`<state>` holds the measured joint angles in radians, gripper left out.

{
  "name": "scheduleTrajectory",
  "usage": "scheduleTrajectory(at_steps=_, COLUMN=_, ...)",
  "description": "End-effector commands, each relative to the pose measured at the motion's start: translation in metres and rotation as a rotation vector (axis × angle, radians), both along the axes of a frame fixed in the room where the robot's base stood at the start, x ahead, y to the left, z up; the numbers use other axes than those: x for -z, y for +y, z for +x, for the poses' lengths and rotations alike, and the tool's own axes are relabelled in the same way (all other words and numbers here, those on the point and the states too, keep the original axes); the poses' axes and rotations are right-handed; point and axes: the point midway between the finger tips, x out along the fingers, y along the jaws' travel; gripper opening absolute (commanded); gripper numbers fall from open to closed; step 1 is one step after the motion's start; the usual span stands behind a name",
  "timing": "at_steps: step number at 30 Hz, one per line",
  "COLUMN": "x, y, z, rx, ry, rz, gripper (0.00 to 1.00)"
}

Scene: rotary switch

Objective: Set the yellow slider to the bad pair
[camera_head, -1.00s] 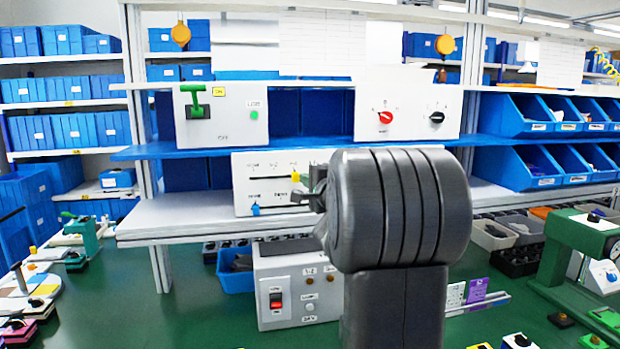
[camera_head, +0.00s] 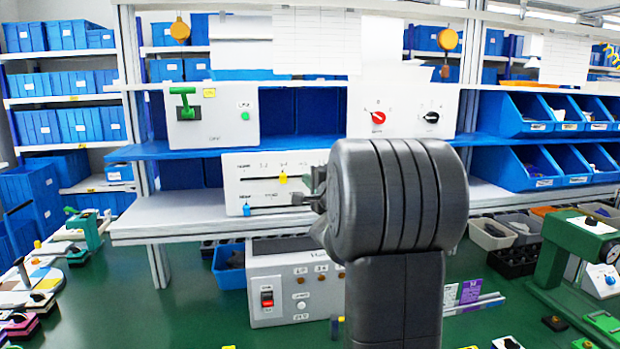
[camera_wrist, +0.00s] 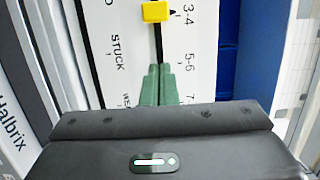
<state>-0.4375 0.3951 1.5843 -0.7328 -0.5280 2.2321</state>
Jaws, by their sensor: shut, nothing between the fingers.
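The yellow slider (camera_head: 283,178) sits in the upper slot of the white panel (camera_head: 233,186). In the wrist view the yellow slider (camera_wrist: 155,12) is at the top edge, its dark pointer beside the "3-4" mark. In the wrist view my gripper's green fingers (camera_wrist: 156,72) are shut and empty, over the slot line near "5-6", apart from the slider. Whether they touch the panel I cannot tell. The blue slider (camera_head: 246,210) is at the left of the lower slot.
The panel stands on a grey shelf (camera_head: 150,228) below a blue shelf (camera_head: 300,152). Boxes with a green lever (camera_head: 184,104) and with red (camera_head: 377,117) and black knobs (camera_head: 431,117) stand above. A switch box (camera_head: 285,290) is below. My arm hides the panel's right part.

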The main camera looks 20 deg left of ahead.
Motion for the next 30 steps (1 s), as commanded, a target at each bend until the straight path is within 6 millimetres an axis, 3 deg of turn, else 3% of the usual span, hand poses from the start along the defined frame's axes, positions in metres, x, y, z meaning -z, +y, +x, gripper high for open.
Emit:
scheduleTrajectory(at_steps=18, x=-0.001, y=-0.063, z=-0.063, rx=0.001, ry=-0.001, rz=0.000, gripper=0.00)
scheduleTrajectory(at_steps=30, x=0.000, y=-0.070, z=-0.071, rx=-0.001, ry=-0.001, rz=-0.001, gripper=0.00)
